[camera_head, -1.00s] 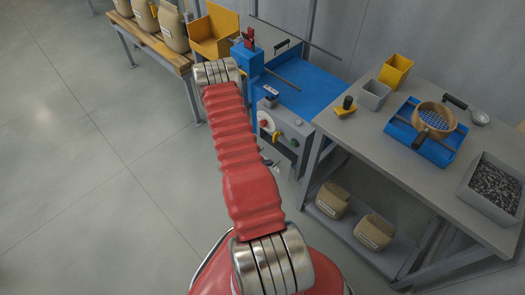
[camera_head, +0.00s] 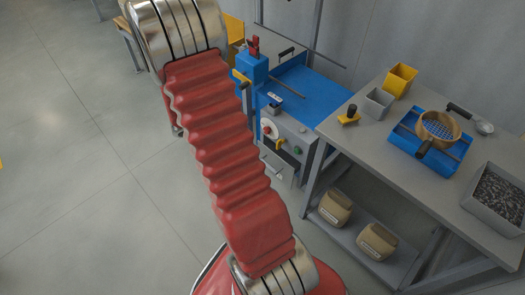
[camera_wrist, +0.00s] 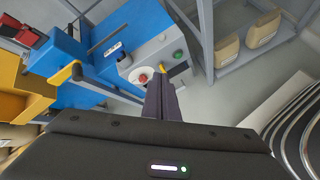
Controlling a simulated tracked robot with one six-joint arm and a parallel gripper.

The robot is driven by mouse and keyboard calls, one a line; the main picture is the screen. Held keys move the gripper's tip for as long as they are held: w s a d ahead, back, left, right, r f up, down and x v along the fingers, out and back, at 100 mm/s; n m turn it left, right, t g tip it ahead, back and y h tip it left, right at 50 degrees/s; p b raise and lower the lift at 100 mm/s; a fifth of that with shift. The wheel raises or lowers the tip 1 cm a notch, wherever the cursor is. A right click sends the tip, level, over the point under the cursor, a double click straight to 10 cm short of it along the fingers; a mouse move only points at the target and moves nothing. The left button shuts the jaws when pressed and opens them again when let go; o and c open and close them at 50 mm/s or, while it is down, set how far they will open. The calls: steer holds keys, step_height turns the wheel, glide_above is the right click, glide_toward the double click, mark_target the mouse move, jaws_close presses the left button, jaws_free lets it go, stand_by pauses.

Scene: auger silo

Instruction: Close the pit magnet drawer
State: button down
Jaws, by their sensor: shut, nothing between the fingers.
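The blue and grey machine (camera_head: 318,88) stands at the centre back in the head view. Its grey front panel (camera_head: 290,134) has a round white dial, a yellow lever and a green button. Below the panel is a dark slot with a pale grey piece (camera_head: 281,173) near it; I cannot tell for sure whether this is the magnet drawer or how far it is out. In the wrist view my gripper (camera_wrist: 162,88) is shut and empty, its fingers in front of the panel (camera_wrist: 156,58) and partly covering it. Whether they touch it is unclear. My arm hides the gripper in the head view.
A grey workbench (camera_head: 375,145) stands right of the machine, with a yellow bin (camera_head: 401,79), a blue tray (camera_head: 405,142) and a sieve on top. Sacks (camera_head: 376,241) lie on its lower shelf. A yellow bin (camera_wrist: 20,98) shows at left in the wrist view. Open floor (camera_head: 80,200) lies left.

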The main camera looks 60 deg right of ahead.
steer(key=a+r+m+t+y, duration=0.1)
steer(key=a+r+m, duration=0.2)
steer(key=a+r, duration=0.55)
steer(key=s+a+r+m+t+y, duration=0.1)
steer(key=a+r, duration=0.4)
steer(key=a, duration=0.5)
steer(key=s+a+r+m+t+y, duration=0.1)
steer(key=s+a+r+t+y, duration=0.2)
steer(key=a+r, duration=0.3)
steer(key=s+a+r+m+t+y, duration=0.2)
steer(key=a+r, duration=0.4)
steer(key=a, duration=0.8)
steer(key=s+t+y, duration=0.1)
steer(key=y, duration=0.1)
steer(key=shift+a+t+y, duration=0.3)
steer(key=shift+a, duration=0.1)
steer(key=shift+d, duration=0.15)
